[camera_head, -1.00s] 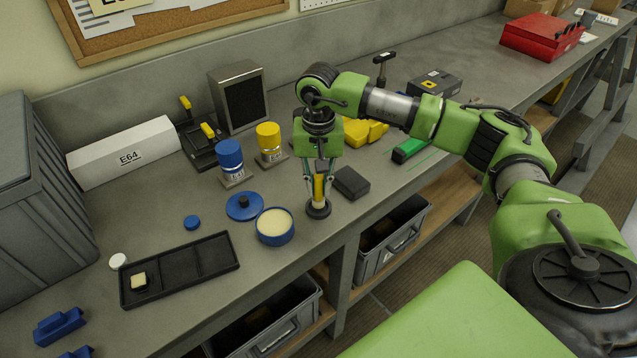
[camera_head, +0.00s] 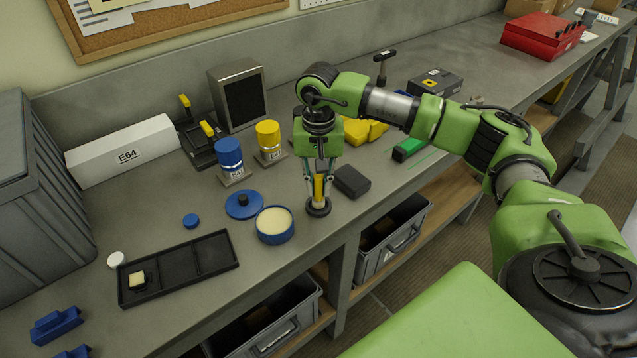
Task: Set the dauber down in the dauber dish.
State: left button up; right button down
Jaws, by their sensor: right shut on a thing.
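The dauber (camera_head: 319,187) is a slim upright thing with a yellow handle and a pale lower end. My right gripper (camera_head: 319,178) points straight down and is shut on the yellow handle, with a finger on each side. The dauber dish (camera_head: 318,208) is a small round black dish near the bench's front edge. The dauber's lower end is at the dish, inside its rim as seen from here. I cannot tell whether it touches the bottom. My left gripper is not in view.
Close by are a blue tin with pale contents (camera_head: 275,226), its blue lid (camera_head: 244,204) and a dark block (camera_head: 352,181). A black compartment tray (camera_head: 180,268) lies at the left. Blue (camera_head: 229,154) and yellow (camera_head: 269,136) bottles stand behind. The bench's front edge is near the dish.

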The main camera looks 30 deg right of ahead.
jog(key=shift+f+b, duration=0.3)
jog(key=shift+b, duration=0.05)
dwell(0.3)
jog(key=c, duration=1.8)
grip_release()
jog(key=shift+c, duration=0.2)
jog(key=shift+r, duration=0.1)
notch_tip(320, 180, up, 12)
jog(key=shift+f, duration=0.15)
jog(key=shift+s, duration=0.1)
